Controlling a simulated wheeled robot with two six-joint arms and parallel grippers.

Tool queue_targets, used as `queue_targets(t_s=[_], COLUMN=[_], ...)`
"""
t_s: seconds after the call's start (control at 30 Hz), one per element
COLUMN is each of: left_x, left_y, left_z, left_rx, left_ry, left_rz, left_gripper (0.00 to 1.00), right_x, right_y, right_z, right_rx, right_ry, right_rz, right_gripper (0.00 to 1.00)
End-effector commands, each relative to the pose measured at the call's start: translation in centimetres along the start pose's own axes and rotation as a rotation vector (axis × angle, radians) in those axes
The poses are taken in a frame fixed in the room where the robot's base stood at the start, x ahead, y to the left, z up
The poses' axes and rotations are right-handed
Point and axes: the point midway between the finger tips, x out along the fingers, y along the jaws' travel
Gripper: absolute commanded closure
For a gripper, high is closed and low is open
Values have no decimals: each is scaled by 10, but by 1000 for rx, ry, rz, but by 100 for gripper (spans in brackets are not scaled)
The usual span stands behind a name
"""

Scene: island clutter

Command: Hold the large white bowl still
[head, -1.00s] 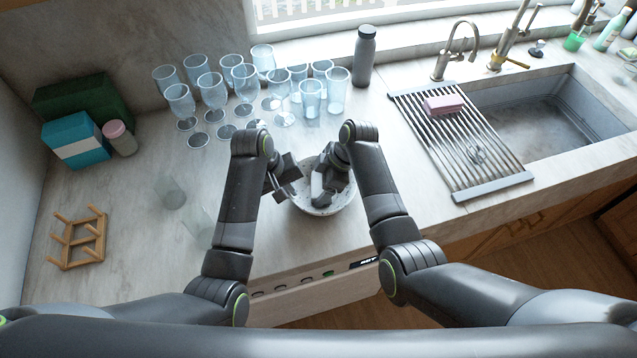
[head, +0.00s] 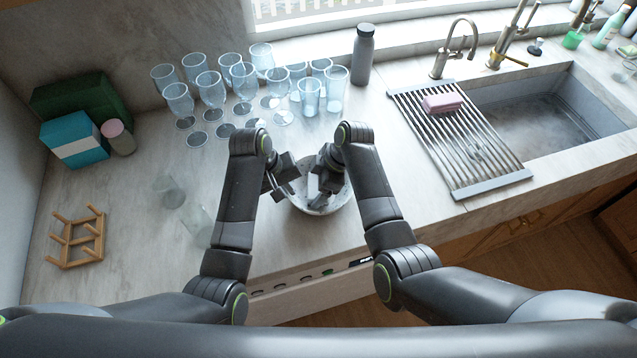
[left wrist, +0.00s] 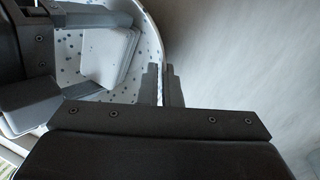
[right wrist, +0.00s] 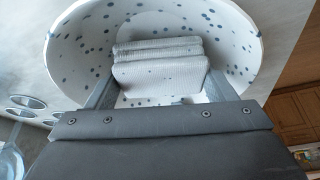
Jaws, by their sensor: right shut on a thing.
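The large white bowl (head: 340,202) with dark speckles stands on the counter in the head view, partly hidden by my grippers. Its speckled inside also shows in the right wrist view (right wrist: 85,40). My left gripper (left wrist: 162,85) is at the bowl's rim, its fingers close together with the bowl wall between them. My right gripper (right wrist: 163,95) is inside the bowl, its fingers wide apart and shut on a folded whitish cloth (right wrist: 160,72). The cloth also shows in the left wrist view (left wrist: 108,52). Whether it touches the bowl's bottom is unclear.
Several glasses (head: 242,82) and a grey bottle (head: 363,55) stand behind the bowl. Clear tumblers (head: 195,218) and a wooden rack (head: 77,238) are at left. A drying rack (head: 460,140) with a pink sponge (head: 442,103) lies over the sink at right. The counter's front edge is close.

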Motion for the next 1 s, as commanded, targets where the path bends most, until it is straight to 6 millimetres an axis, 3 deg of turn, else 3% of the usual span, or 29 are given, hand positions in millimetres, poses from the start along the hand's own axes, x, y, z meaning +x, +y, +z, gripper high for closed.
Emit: queue_targets(t_s=[0.17, 0.43, 1.0], left_x=[0, 0, 0], left_y=[0, 0, 1], left_z=[0, 0, 0], left_rx=[0, 0, 0], left_ry=[0, 0, 0], left_rz=[1, 1, 1], left_gripper=[100, 100, 100], right_x=[-5, -6, 3], right_y=[4, 4, 1], right_z=[11, 11, -4], right_rx=[1, 0, 0], right_ry=[-3, -2, -1], right_rz=[-1, 0, -2], right_gripper=[41, 41, 41])
